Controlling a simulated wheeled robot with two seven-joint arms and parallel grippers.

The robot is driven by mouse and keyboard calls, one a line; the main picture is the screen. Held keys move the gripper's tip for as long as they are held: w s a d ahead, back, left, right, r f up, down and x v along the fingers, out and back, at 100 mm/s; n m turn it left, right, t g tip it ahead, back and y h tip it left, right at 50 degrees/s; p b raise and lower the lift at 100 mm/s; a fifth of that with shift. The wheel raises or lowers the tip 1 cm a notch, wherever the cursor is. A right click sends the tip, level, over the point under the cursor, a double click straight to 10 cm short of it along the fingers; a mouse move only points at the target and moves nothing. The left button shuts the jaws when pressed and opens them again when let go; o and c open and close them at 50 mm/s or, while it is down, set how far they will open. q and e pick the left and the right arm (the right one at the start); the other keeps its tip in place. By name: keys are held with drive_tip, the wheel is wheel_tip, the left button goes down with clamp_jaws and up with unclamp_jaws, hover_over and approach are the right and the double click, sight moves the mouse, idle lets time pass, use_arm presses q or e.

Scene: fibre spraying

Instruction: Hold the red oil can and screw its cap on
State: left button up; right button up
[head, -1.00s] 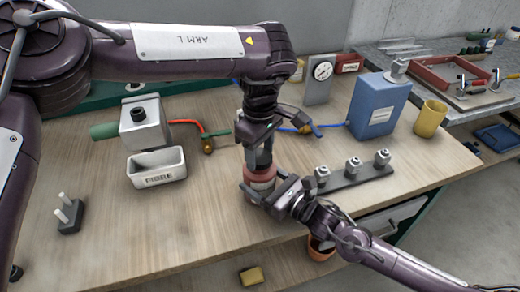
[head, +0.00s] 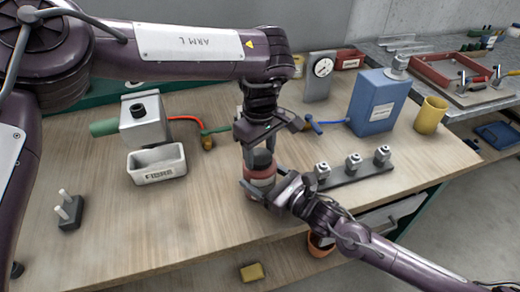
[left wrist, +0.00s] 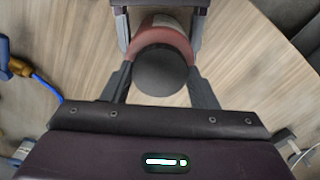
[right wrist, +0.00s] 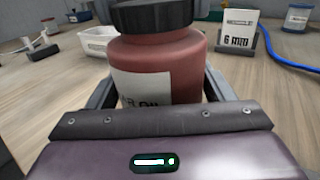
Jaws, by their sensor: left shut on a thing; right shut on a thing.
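The red oil can (head: 260,180) stands upright near the bench's front edge, with a pale label that shows in the right wrist view (right wrist: 145,88). My right gripper (head: 270,190) is shut on the can's body from the right. The dark round cap (head: 262,159) sits on top of the can; it also shows in the left wrist view (left wrist: 160,71) and the right wrist view (right wrist: 152,16). My left gripper (head: 262,150) points down from above and is shut on the cap, one finger on each side. How tightly the cap is seated cannot be told.
A white bin (head: 157,165) and a grey box (head: 146,118) stand at left. A rack with several metal pieces (head: 352,172) lies at right, before a blue canister (head: 378,100) and a yellow cup (head: 430,114).

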use_arm(q)
drive_tip(key=m, duration=0.2)
drive_tip(key=shift+r+m, duration=0.1)
drive_tip(key=shift+m, duration=0.2)
drive_tip(key=m, duration=0.3)
drive_tip(key=shift+w+d+m, duration=0.1)
drive_tip(key=shift+m, duration=1)
drive_tip(key=o, duration=0.9)
drive_tip(key=shift+o, duration=0.2)
drive_tip(key=shift+r, duration=2.2)
